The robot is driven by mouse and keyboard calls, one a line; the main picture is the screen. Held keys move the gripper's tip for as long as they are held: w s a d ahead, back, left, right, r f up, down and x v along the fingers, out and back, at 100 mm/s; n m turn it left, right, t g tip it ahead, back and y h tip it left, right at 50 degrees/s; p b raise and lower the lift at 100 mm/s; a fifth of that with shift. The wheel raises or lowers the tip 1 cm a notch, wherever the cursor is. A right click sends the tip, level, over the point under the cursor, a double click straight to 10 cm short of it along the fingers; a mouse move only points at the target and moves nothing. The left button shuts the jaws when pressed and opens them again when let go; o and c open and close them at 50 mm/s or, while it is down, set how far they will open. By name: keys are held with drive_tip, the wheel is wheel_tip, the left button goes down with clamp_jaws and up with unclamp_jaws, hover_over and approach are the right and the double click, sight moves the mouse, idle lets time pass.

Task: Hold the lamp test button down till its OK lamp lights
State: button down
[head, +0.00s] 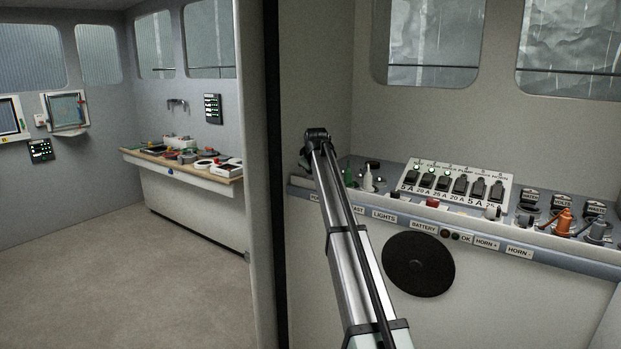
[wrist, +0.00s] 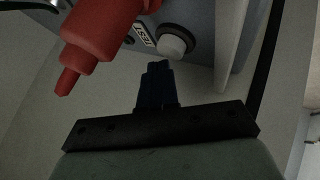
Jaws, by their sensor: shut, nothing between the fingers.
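The test button is a pale round cap (wrist: 172,45) in a dark collar, beside a small TEST label (wrist: 144,34), at the top middle of the wrist view. My gripper (wrist: 158,66) is shut and empty. Its fingertips are just below the button in the picture; I cannot tell whether they touch it. In the head view my arm covers the left end of the console, and I cannot make out the button or fingertips there. An OK label (head: 466,239) sits on the console front, with two small dark round parts (head: 450,235) to its left. Neither shows light.
A red nozzle-shaped object (wrist: 100,38) hangs close to my fingers on the left of the wrist view. The console (head: 600,258) carries a breaker panel (head: 500,165) with some green lights, bottles and an orange object (head: 563,222). A workbench (head: 190,170) stands farther left.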

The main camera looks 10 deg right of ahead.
sight(310, 177)
drive_tip(key=shift+f, duration=0.5)
idle(1.4)
drive_tip(key=shift+r, duration=0.95)
drive_tip(key=shift+r, duration=2.45)
